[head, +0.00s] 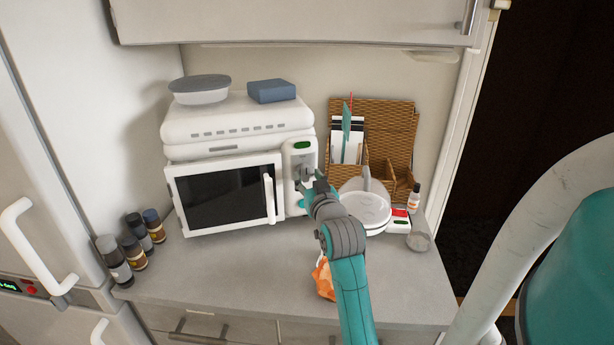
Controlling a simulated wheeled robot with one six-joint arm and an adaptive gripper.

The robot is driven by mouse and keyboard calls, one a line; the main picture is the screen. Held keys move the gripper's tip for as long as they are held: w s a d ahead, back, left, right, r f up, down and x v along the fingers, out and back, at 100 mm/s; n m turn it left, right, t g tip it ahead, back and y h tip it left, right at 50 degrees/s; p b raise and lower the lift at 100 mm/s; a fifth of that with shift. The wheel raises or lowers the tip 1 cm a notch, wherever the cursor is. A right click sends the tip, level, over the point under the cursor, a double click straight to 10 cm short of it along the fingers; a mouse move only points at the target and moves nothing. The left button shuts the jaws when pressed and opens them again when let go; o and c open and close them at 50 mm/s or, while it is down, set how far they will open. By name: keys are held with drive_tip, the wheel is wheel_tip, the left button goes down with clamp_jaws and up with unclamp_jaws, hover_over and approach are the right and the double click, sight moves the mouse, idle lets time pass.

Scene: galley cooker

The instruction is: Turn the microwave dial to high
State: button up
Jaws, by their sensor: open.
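The white microwave (226,193) stands on the counter with its dark-windowed door shut and a white vertical handle (269,198). Its narrow control panel (301,156) is on the right side, with a green display (301,145) at the top. My gripper (308,178) is in front of this panel, below the display, at the end of my teal and grey arm. It is open, and nothing shows between its fingers. The gripper covers the lower panel, so the dial and its setting cannot be made out. I cannot tell whether the fingers touch it.
A white appliance (237,120) on the microwave carries a lidded bowl (200,90) and a blue box (272,91). Several jars (137,253) stand left. White plates (366,207), a wicker organizer (399,130) and a small bottle (413,198) are right. An orange bag (323,279) lies by my arm. The front-left counter is clear.

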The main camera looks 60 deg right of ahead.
drive_tip(key=shift+x, duration=0.85)
clamp_jaws()
